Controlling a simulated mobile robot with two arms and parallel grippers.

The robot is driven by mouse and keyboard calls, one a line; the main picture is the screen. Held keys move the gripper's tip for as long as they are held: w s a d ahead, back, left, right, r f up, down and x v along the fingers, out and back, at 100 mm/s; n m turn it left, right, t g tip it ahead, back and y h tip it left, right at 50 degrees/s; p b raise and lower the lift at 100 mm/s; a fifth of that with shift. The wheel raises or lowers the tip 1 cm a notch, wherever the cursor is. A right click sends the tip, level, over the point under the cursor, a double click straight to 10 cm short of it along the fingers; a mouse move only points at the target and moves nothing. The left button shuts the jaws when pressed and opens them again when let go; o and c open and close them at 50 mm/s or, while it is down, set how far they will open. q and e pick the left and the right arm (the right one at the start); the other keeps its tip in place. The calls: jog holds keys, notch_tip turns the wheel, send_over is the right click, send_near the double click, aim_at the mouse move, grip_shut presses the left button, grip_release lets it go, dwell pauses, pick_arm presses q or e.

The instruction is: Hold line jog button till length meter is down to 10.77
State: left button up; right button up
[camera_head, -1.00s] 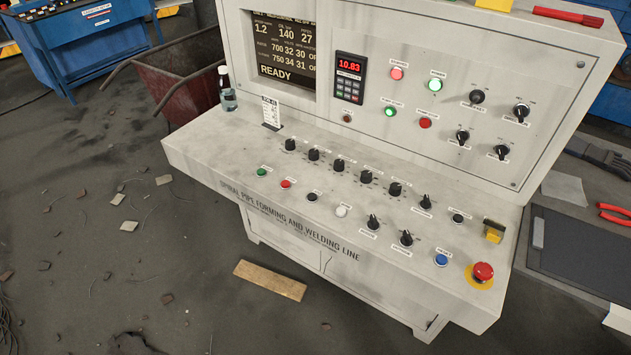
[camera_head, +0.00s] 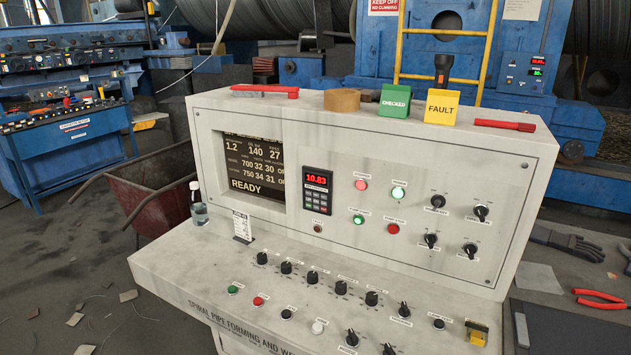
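The grey control console (camera_head: 160,262) fills the middle of the head view. Its length meter (camera_head: 317,190) is a small black unit with a red display reading 10.83 and a keypad below. Several push buttons sit on the sloped desk: green (camera_head: 233,290), red (camera_head: 258,301), black (camera_head: 286,314), white (camera_head: 318,327), and another black one (camera_head: 439,324) at the right. Their small labels are too blurred to read, so I cannot tell which is line jog. The status screen (camera_head: 254,167) shows READY. Neither of my grippers is in view.
A bottle (camera_head: 198,205) and a small card (camera_head: 242,226) stand on the desk's left. A yellow FAULT block (camera_head: 441,107), a green CHECKED block (camera_head: 395,101) and a tape roll (camera_head: 342,100) sit on top. Red-handled pliers (camera_head: 598,299) lie at right. A red cart (camera_head: 150,190) stands left.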

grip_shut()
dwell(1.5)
